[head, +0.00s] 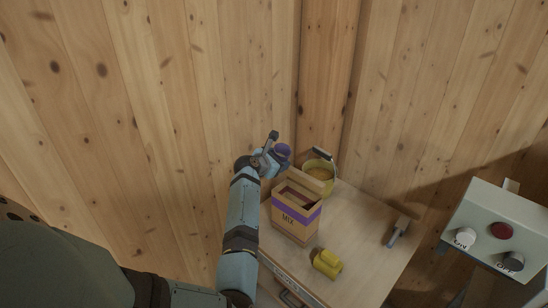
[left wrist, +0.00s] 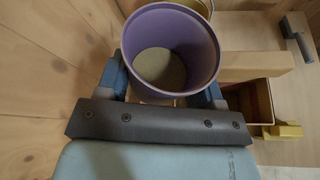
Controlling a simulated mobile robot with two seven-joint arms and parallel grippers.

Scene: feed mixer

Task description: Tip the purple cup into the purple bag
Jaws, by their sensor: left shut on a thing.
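The purple cup (head: 283,151) is held in my left gripper (head: 270,158), beside the back left of the bag. In the left wrist view the cup (left wrist: 133,48) sits between both fingers (left wrist: 165,84), its open mouth facing the camera, with a brownish-olive layer at the bottom. The bag with a purple band (head: 297,218) stands upright on the table, open at the top and marked MIX. It also shows in the left wrist view (left wrist: 250,95), to the right of the cup. My right gripper is not in view.
A yellow bucket (head: 328,181) with grainy contents stands behind the bag. A yellow cup or scoop (head: 327,264) lies in front, and a grey-handled tool (head: 398,232) lies at the right of the table (head: 365,230). A control box (head: 502,225) is further right. Wooden walls close in behind.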

